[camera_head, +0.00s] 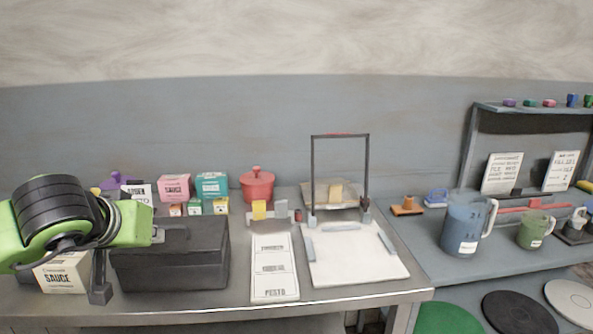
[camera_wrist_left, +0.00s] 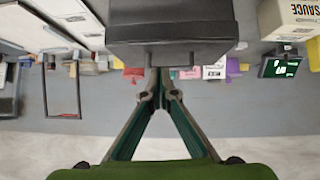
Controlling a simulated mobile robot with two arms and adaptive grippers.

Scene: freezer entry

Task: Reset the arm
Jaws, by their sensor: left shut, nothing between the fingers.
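My left arm, green with a black joint, comes in from the left in the head view. My left gripper (camera_wrist_left: 160,84) shows clearly in the left wrist view, with its two fingers meeting at the tips and nothing between them. In the head view its fingers are hard to make out. A dark grey box (camera_head: 172,262) stands on the bench close to the arm. The box also shows in the left wrist view (camera_wrist_left: 170,22), just beyond the fingertips; I cannot tell whether they touch it. My right gripper is in neither view.
A sauce carton (camera_head: 62,278) stands left of the dark box, partly behind my arm. A red pot (camera_head: 257,186) and small boxes stand at the back. A white board (camera_head: 350,262) with a dark frame (camera_head: 340,136) lies to the right. Jugs (camera_head: 462,226) stand on the right-hand bench.

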